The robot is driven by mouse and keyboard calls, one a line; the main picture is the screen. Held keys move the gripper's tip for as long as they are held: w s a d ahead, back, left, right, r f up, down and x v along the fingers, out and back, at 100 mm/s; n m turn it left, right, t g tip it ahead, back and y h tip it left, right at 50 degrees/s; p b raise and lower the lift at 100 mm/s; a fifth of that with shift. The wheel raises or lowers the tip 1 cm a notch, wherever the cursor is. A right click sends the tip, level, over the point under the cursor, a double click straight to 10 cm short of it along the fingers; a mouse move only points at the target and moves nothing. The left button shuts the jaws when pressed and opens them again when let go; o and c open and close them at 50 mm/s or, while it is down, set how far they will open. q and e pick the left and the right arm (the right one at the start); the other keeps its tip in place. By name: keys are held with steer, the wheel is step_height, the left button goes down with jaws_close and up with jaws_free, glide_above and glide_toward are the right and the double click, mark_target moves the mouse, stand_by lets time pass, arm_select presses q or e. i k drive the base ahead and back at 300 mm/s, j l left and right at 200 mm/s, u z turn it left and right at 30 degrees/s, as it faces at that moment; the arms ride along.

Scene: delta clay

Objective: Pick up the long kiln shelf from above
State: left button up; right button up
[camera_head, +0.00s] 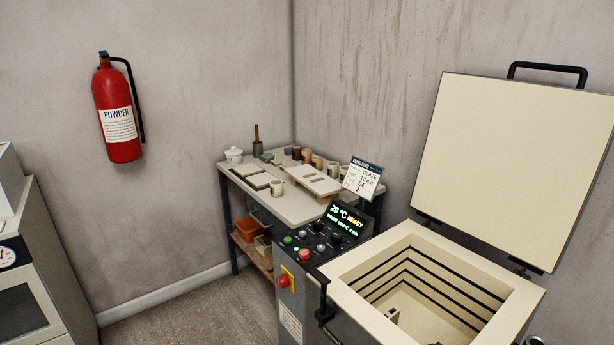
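A long pale flat slab (301,174), which looks like the long kiln shelf, lies flat on the worktable (292,208). Small brown strips show on its top. A cream mug (277,188) stands close to its left side, and a row of small pots (318,163) stands behind it. Neither of my grippers is in view, and nothing is seen holding the slab.
The kiln (500,283) stands open at the front right, its lid (510,165) raised. Two flat tiles (257,181) and a white lidded jar (234,155) sit at the table's left.

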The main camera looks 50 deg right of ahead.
mark_target(327, 187)
steer(key=i+z, duration=0.55)
steer(key=z, duration=0.25)
steer(key=i+j+z, duration=0.1)
steer(key=i+z, duration=0.3)
steer(key=i+j+z, duration=0.15)
steer(key=z, duration=0.25)
steer(key=i+j+z, duration=0.2)
steer(key=j+z, duration=0.2)
steer(key=l, duration=0.05)
